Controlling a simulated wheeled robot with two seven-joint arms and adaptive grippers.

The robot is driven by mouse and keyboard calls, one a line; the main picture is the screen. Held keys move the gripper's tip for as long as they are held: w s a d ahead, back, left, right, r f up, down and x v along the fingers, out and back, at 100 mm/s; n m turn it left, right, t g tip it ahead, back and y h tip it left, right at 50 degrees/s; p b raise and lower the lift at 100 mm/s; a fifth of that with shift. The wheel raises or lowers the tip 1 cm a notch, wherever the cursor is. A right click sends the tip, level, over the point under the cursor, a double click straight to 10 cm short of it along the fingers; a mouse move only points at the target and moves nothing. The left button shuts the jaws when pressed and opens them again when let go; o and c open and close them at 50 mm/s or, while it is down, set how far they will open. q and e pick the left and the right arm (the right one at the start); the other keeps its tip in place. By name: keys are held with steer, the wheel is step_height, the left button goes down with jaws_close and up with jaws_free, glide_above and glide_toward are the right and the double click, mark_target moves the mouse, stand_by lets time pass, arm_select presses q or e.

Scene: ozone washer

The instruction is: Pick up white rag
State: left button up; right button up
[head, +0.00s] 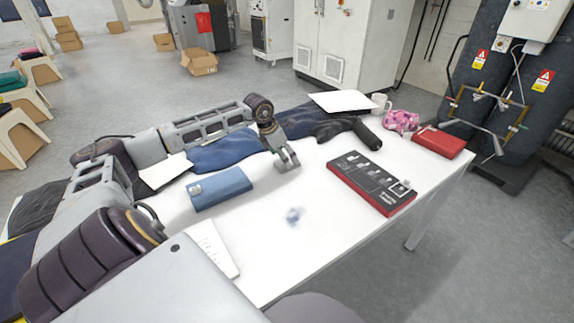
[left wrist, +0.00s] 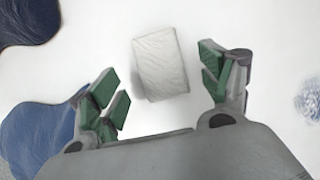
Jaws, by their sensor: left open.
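The white rag (left wrist: 161,64) is a small, creased, roughly rectangular pad lying on the white table (head: 335,228). In the left wrist view it lies between and a little beyond the green-padded fingers of my left gripper (left wrist: 160,82), with clear space on both sides. The fingers are open and hold nothing. In the head view my left gripper (head: 287,159) is over the table beside the blue clothing; I cannot make out the rag there against the white top and gripper. My right gripper is not in view.
Blue clothing (head: 222,153) lies left of the gripper. A blue folded item (head: 219,188), a red-and-black box (head: 371,182), a red case (head: 438,141), a dark cylinder (head: 367,134) and a mug (head: 380,103) are on the table. A bluish blob (head: 294,215) lies on the bare front area.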

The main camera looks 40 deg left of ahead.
arm_select(q)
steer(key=shift+x, duration=1.35)
steer(key=c, duration=1.1)
